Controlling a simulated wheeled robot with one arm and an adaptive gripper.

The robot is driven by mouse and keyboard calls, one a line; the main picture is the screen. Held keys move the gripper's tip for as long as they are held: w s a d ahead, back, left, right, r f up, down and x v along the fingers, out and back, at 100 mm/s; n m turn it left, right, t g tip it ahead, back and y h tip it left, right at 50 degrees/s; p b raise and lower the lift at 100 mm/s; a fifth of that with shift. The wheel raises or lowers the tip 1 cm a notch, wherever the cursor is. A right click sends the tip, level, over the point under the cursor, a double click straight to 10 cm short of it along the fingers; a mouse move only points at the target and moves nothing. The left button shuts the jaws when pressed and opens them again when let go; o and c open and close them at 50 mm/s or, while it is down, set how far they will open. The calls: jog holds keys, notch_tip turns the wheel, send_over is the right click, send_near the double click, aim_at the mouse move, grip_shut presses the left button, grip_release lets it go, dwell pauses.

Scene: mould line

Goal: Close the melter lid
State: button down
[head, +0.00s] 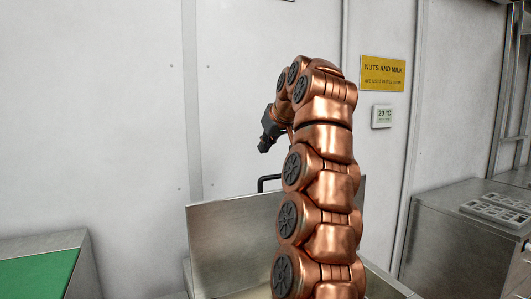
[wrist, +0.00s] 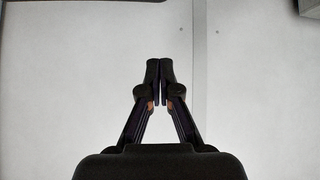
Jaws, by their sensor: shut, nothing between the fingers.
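The melter lid (head: 236,245) is a flat metal panel standing raised at the back of the melter, in the lower middle of the head view. A black handle (head: 268,179) sticks up from its top edge. My arm hides the right part of the lid and most of the melter (head: 379,277) below it. My gripper (head: 264,147) is above the lid and apart from it, a little left of the handle in the picture. In the wrist view my gripper (wrist: 159,64) has its fingertips together, with nothing between them, against a pale wall.
A metal table with a green top (head: 38,274) stands at lower left. A metal counter (head: 455,235) with a mould tray (head: 496,213) stands at right. The wall behind carries a yellow sign (head: 383,72) and a temperature display (head: 382,117). The air left of my arm is clear.

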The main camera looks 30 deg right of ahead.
jog(key=shift+w+d+f, duration=0.1)
jog(key=shift+w+f, duration=0.3)
jog(key=shift+f, duration=0.85)
jog(key=shift+w+f, duration=0.35)
jog(key=shift+f, duration=0.9)
jog(key=shift+w+d+f, duration=0.1)
jog(key=shift+w+f, duration=0.3)
jog(key=shift+f, duration=0.85)
jog(key=shift+s+f+b, duration=0.1)
jog(key=shift+s+b, duration=0.05)
jog(key=shift+b, duration=0.2)
